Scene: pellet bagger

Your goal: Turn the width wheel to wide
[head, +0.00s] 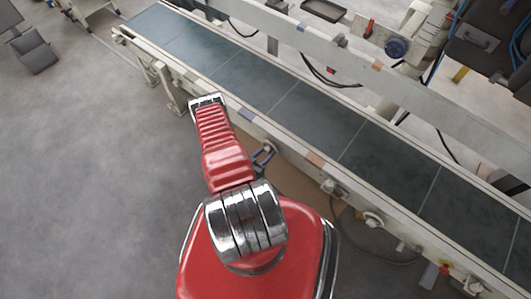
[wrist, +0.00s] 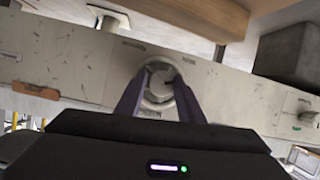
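A pale round wheel (wrist: 162,88) on a scuffed off-white rail shows in the middle of the wrist view; I take it for the width wheel. My gripper (wrist: 162,76) has its two dark purple fingers at the wheel's left and right sides, with the wheel's face between them. The fingers stand apart. I cannot tell whether they press on the rim or only straddle it. The wheel's setting cannot be read.
The conveyor (head: 305,110) runs diagonally from upper left to lower right, its dark belt empty. More knobs (head: 372,219) sit along its near rail. A beam and machinery (head: 397,47) stand behind it. Open grey floor lies to the left, with a dark box-like object (head: 34,52) far off.

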